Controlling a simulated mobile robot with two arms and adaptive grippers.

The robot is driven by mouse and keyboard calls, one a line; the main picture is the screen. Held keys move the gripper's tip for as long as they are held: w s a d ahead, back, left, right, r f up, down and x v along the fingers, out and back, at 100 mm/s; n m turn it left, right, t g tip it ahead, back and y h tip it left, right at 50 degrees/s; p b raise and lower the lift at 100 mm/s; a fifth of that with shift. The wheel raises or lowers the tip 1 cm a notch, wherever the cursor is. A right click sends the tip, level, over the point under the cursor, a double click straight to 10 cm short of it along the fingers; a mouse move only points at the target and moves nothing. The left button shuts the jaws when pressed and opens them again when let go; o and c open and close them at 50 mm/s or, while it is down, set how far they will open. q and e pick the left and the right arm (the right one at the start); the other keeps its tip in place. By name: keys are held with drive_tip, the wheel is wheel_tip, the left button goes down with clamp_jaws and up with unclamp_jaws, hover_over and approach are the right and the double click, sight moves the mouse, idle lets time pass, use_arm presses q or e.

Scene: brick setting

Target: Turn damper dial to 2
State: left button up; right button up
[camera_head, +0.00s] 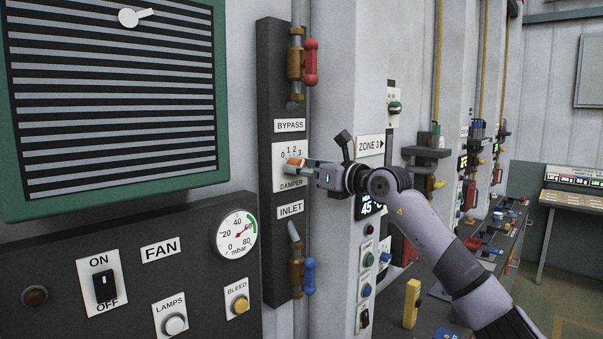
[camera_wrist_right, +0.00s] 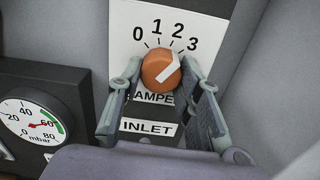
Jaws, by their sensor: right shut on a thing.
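The damper dial (camera_head: 292,161) is an orange knob on a white plate marked 0 to 3, between the BYPASS and INLET labels. In the right wrist view the damper dial (camera_wrist_right: 161,69) shows a white pointer aimed up and right, between the 2 and the 3. My right gripper (camera_head: 301,166) is at the dial, its fingers on either side of the knob and shut on it. In the wrist view my right gripper (camera_wrist_right: 163,75) partly covers the DAMPER label. My left gripper is not in view.
A red-handled valve (camera_head: 310,62) is above the dial and a blue-handled valve (camera_head: 308,276) below. A pressure gauge (camera_head: 237,235) and switch panel stand at the lower left. A wall edge with the ZONE 3 sign (camera_head: 370,146) is close on the right.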

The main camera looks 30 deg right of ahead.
drive_tip(key=shift+n+b, duration=0.4)
drive_tip(key=shift+n, duration=1.2)
drive_tip(key=o, duration=1.1)
drive_tip(key=shift+d, duration=0.1)
drive_tip(key=shift+o, duration=0.2)
drive_tip(key=v, duration=1.2)
